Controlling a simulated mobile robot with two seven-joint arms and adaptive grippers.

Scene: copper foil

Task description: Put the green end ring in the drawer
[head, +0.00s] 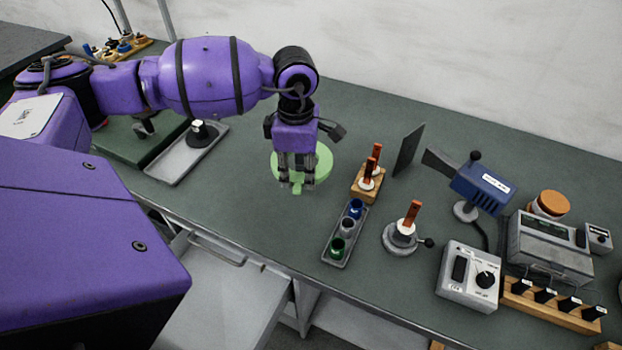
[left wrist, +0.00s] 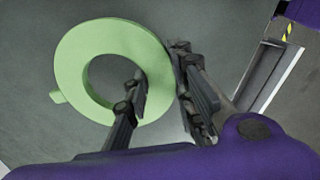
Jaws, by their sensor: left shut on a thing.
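The green end ring (head: 322,160) is a flat pale-green ring with a small tab. My left gripper (head: 296,182) is shut on its rim, over the middle of the bench. In the left wrist view, one finger of the gripper (left wrist: 162,90) is at the hole of the ring (left wrist: 85,50) and the other is outside the rim. I cannot tell how far the ring is above the bench. A pale drawer (head: 225,305) shows below the bench front at lower left, partly hidden by my body; a bar handle (head: 217,250) is near it. My right gripper is not in view.
A tray of coloured cups (head: 347,232) and a wooden block with orange-topped pieces (head: 368,184) stand right of the ring. A dark upright plate (head: 408,150), a blue device (head: 481,188) and control boxes fill the right. A grey tray (head: 187,153) lies left.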

